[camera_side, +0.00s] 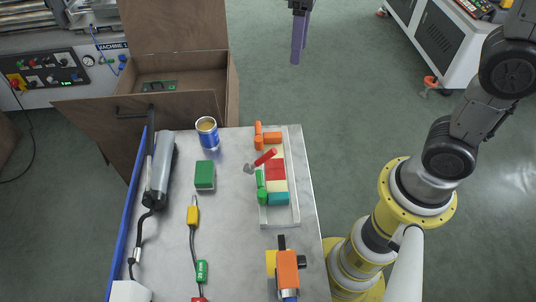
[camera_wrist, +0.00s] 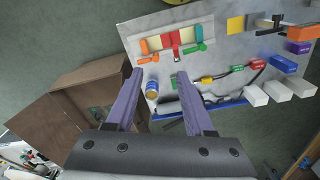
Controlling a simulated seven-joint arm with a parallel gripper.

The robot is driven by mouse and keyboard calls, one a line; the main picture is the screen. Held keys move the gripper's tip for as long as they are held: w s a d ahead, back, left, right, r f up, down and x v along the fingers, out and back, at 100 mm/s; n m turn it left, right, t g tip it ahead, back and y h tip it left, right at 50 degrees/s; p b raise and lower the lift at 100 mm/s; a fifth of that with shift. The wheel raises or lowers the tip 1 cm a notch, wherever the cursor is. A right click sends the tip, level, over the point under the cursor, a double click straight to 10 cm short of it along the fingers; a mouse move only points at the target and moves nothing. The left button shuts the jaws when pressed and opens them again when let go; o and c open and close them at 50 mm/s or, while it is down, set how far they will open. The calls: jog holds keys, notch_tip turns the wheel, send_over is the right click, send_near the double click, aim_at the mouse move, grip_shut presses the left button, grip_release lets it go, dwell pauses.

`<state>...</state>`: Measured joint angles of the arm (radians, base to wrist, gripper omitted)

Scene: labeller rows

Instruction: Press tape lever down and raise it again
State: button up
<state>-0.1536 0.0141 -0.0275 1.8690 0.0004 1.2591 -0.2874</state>
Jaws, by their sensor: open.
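A pale tray (camera_side: 294,216) on the table holds a row of red, cream and teal blocks. A red lever (camera_side: 265,157) with a grey end sticks up at a slant over its left side. An orange lever-like piece (camera_side: 268,138) is at the tray's far end and a green one (camera_side: 261,188) at its near left. Which one is the tape lever I cannot tell. The red lever also shows in the wrist view (camera_wrist: 176,46). My gripper (camera_wrist: 158,76) is open and empty, its purple fingers apart. In the side view it hangs high beyond the table's far edge, clear of the levers.
A blue can (camera_side: 207,133) and a green block (camera_side: 205,175) stand left of the tray. A grey cylinder (camera_side: 164,165) and cabled connectors lie further left. An orange device (camera_side: 288,268) is at the near edge. An open wooden cabinet (camera_side: 180,70) stands behind the table.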

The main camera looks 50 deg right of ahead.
jog(key=w+a+f+n+g, duration=0.25)
jog(key=w+a+f, duration=0.4)
jog(key=f, duration=0.35)
jog(key=g+h, duration=0.2)
jog(key=g, duration=0.1)
send_near(268, 156)
jog(key=shift+t, duration=0.25)
jog(key=x, duration=1.1)
jog(key=shift+w+d, duration=0.15)
jog(key=shift+w, duration=0.05)
jog(key=shift+c, duration=0.2)
grip_shut()
jog(key=shift+r, duration=0.1)
